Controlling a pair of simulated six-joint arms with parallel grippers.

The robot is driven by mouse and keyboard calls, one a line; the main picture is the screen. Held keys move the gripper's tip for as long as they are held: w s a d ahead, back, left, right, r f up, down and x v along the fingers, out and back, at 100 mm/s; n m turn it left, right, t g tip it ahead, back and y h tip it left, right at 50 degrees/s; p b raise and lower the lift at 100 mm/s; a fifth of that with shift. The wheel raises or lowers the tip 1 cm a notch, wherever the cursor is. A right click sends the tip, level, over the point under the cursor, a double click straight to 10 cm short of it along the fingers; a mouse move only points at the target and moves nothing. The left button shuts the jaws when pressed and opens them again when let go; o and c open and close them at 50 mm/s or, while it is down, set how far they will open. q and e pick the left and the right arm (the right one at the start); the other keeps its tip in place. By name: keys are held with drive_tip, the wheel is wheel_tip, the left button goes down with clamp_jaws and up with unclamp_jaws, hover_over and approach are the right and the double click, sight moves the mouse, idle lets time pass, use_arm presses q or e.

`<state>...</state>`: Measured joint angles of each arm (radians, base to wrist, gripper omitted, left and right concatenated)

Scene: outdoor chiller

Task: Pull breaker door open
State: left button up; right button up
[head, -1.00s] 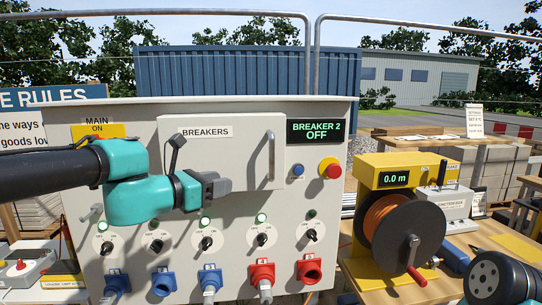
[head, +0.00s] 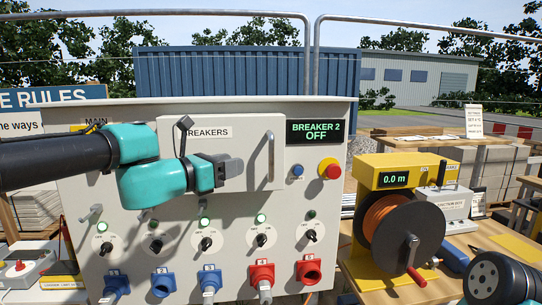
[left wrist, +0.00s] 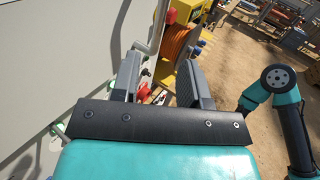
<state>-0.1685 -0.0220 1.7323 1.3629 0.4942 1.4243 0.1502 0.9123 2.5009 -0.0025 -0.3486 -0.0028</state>
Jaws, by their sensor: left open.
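The breaker door (head: 235,178) is a pale grey panel labelled "BREAKERS" in the upper middle of the switchboard. It looks shut. Its vertical bar handle (head: 270,155) is near the door's right edge. My left gripper (head: 236,167) is in front of the door, a short way left of the handle and apart from it, and covers part of the door. In the left wrist view its two fingers (left wrist: 158,75) are spread with nothing held between them. The handle also shows in the left wrist view (left wrist: 158,25), beyond the left finger. My right gripper is not clearly in view.
Below the door are several rotary switches with green lamps and blue and red sockets (head: 262,272). A red stop button (head: 333,171) and the "BREAKER 2 OFF" display (head: 316,132) are to the right. A yellow cable reel (head: 385,235) stands on the wooden table at right.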

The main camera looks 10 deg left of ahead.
use_arm(q)
hover_over(271, 175)
drive_tip(key=shift+w, duration=0.4)
clamp_jaws()
idle(0.4)
